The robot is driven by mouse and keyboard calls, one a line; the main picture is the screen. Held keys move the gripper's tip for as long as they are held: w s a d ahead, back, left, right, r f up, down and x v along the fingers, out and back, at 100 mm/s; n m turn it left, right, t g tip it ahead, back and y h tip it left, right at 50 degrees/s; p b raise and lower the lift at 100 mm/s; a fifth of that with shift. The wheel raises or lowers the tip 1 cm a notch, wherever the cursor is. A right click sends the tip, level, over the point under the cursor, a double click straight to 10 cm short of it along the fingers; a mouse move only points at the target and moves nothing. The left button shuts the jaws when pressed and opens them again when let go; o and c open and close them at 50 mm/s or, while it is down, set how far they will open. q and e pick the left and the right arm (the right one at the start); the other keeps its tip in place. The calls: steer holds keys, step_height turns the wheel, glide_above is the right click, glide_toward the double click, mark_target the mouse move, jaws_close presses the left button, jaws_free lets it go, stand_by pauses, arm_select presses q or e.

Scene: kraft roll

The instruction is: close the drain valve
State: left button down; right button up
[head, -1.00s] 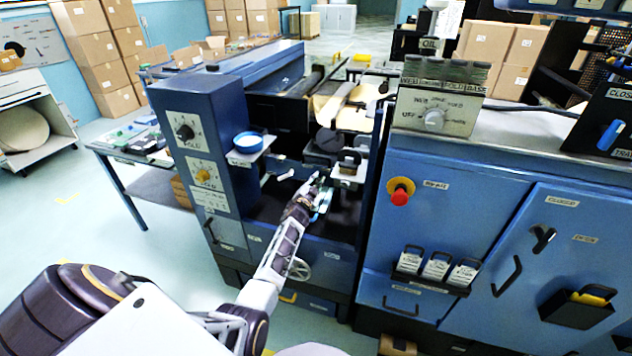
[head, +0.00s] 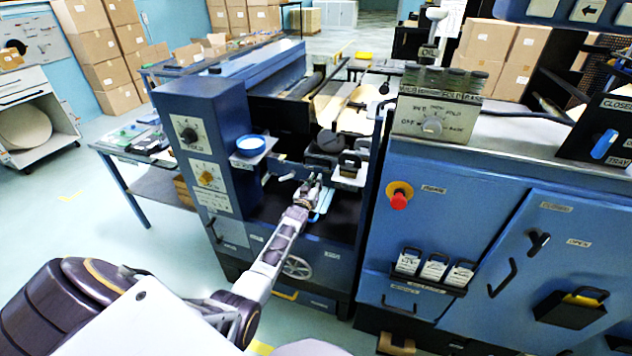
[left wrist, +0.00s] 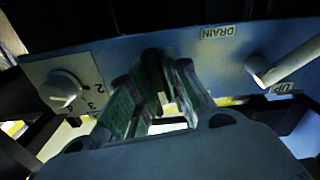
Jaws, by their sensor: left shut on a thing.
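My left gripper (head: 312,186) reaches into the open bay of the blue machine. In the left wrist view its green-padded fingers (left wrist: 160,100) are closed around a small dark handle (left wrist: 154,62), which looks like the drain valve's. The fingers hide much of the handle, so its exact angle is unclear. My right gripper is not in view.
In the left wrist view, a pale lever (left wrist: 285,62) by an UP label stands to the right, and a numbered dial knob (left wrist: 62,90) to the left. In the head view, a blue-rimmed round dish (head: 250,145) and a red stop button (head: 399,200) flank the bay.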

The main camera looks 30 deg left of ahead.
arm_select(q)
steer(key=n, duration=0.3)
steer(key=shift+a+f+n, duration=0.1)
steer(key=shift+a+n, duration=0.05)
steer(key=shift+n, duration=1.95)
steer(key=c, duration=1.5)
jaws_free()
steer(key=shift+o, duration=0.2)
steer(key=shift+s, duration=0.2)
steer(key=shift+v, duration=5.85)
